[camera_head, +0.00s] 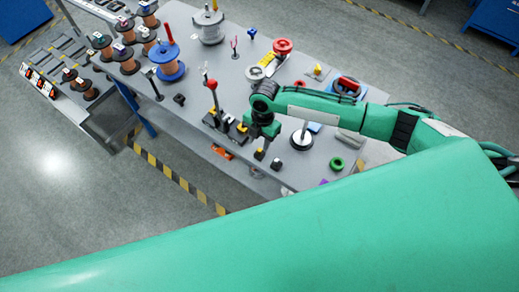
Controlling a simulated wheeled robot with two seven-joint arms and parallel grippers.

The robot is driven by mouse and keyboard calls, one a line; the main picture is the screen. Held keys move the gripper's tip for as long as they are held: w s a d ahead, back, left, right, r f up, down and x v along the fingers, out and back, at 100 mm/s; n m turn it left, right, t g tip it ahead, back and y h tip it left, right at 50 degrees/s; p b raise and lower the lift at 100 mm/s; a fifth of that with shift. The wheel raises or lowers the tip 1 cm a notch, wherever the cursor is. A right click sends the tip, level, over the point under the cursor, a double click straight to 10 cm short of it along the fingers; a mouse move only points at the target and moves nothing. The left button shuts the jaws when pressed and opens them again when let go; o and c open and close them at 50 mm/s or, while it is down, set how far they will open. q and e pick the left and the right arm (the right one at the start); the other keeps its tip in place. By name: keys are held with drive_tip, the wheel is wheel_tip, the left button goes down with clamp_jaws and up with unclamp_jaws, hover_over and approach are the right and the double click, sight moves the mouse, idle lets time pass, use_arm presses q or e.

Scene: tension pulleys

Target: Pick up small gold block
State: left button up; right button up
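My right arm reaches in from the right over the grey workbench (200,118). My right gripper (261,152) points down near the bench's front edge, and its fingers are too small to tell open from shut. I cannot make out for sure which thing is the small gold block. A small yellow-gold patch (241,127) shows on a dark fixture just left of the gripper. Another yellow piece (318,69) sits farther back on a pale plate. Anything between the fingertips is hidden or too small to see. My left gripper is not in view.
Close to the gripper are a red-knobbed lever (212,86), a small dark block (276,164) and a white disc with an upright post (302,139). A green ring (337,163) lies to the right. Several wire spools, including a blue one (166,61), stand at the left.

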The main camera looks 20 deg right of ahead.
sight(260, 149)
drive_tip(key=f, duration=0.1)
drive_tip(key=f+p, duration=0.1)
drive_tip(key=f, duration=0.2)
drive_tip(key=shift+s+f+p, duration=0.15)
drive_tip(key=shift+s+p, duration=0.1)
drive_tip(key=shift+p, duration=0.15)
drive_tip(key=shift+f, duration=0.3)
clamp_jaws()
